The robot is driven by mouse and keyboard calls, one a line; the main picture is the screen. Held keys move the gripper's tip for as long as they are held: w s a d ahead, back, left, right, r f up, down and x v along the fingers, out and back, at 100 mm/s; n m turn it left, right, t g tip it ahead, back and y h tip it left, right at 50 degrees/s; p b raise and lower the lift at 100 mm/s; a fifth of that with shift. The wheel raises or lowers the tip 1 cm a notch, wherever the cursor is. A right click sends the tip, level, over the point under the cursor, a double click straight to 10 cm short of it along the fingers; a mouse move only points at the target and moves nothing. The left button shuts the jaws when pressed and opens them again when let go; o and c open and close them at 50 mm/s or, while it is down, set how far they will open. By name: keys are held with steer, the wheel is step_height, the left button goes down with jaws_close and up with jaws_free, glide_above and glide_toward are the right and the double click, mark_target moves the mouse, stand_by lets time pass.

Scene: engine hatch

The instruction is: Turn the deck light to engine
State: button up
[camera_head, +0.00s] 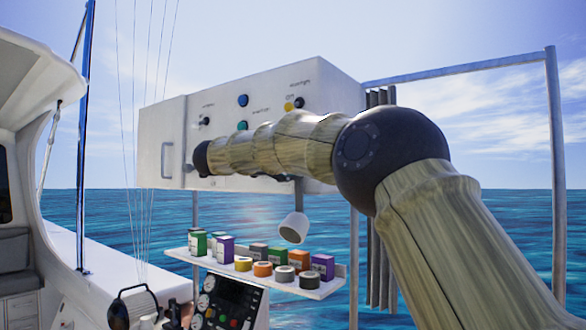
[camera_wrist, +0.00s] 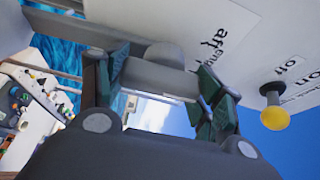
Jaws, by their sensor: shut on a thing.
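In the wrist view my gripper (camera_wrist: 160,95) has its green-padded fingers on both sides of a grey knob-like part (camera_wrist: 158,74). The labels "aft" and "engine" stand on the white panel (camera_wrist: 185,20) beside this part. Which label it points to I cannot tell. In the head view my forearm hides my gripper and this part. A white lamp-like cylinder (camera_head: 294,228) hangs tilted on a grey stem below the white box (camera_head: 330,90); it may be the deck light.
A yellow knob (camera_wrist: 275,118) by "off" and "on" labels juts out close to the right of my gripper. Blue (camera_head: 243,101) and green buttons show on the box. A shelf (camera_head: 325,292) of small boxes and tins is below. Open sea lies behind.

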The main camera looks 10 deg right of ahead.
steer(key=shift+f, duration=0.1)
stand_by(0.3)
steer(key=o, duration=1.5)
steer(key=shift+c, duration=0.2)
steer(key=v, duration=1.2)
